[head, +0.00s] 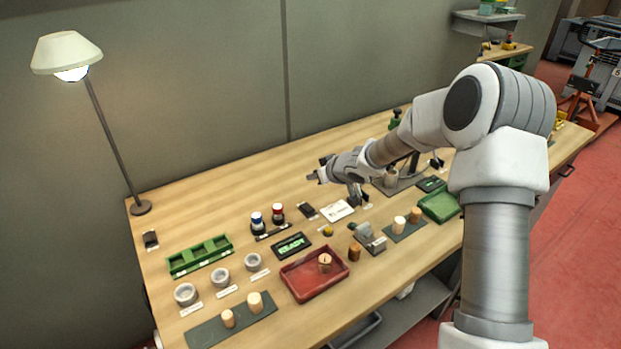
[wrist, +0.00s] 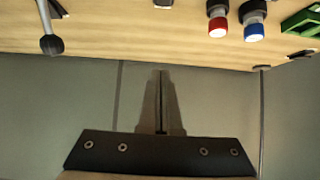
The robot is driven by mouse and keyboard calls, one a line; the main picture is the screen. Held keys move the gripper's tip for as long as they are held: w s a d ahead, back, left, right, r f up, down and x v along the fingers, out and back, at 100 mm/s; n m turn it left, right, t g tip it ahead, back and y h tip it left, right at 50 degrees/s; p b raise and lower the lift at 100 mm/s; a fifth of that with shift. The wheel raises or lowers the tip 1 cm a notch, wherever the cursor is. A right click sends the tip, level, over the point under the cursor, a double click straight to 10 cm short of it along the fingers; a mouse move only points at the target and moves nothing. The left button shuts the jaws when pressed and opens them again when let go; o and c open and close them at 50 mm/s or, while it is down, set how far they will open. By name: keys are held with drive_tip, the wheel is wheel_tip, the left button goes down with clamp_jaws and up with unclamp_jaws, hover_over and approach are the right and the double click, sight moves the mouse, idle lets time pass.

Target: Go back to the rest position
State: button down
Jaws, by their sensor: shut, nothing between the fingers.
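My gripper (head: 313,176) is above the back middle of the wooden workbench (head: 180,215) in the head view, pointing left. In the wrist view my gripper (wrist: 161,74) has its two fingers together, with nothing between them. That view looks toward the grey wall, and the bench edge runs across its upper part. A cork (head: 325,262) stands in the red tray (head: 303,292), apart from my gripper. Two corks (head: 254,302) stand on a dark mat at the front left.
A lamp (head: 66,52) stands at the back left corner. Red-topped (head: 277,211) and blue-topped (head: 257,219) bottles stand left of my gripper. A green divided tray (head: 199,255), grey rings (head: 186,294) and a green box (head: 439,206) are on the bench. The back left strip is mostly clear.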

drive_tip(key=shift+d+r, duration=0.1)
drive_tip(key=shift+r, duration=0.05)
drive_tip(key=s+d+r+m+h, duration=0.2)
drive_tip(key=s+d+r+h, duration=0.2)
drive_tip(key=s+d+r, duration=0.4)
drive_tip(key=s+d+r+m+h, duration=0.2)
drive_tip(key=s+d+r+h, duration=0.3)
drive_tip(key=s+r, duration=0.45)
drive_tip(key=s+r+m+g+y, duration=0.1)
drive_tip(key=s+m+g+y, duration=0.1)
drive_tip(key=s, duration=2.2)
drive_tip(key=shift+r+m+g+y, duration=0.2)
drive_tip(key=shift+m+g+y, duration=0.15)
drive_tip(key=shift+y, duration=0.25)
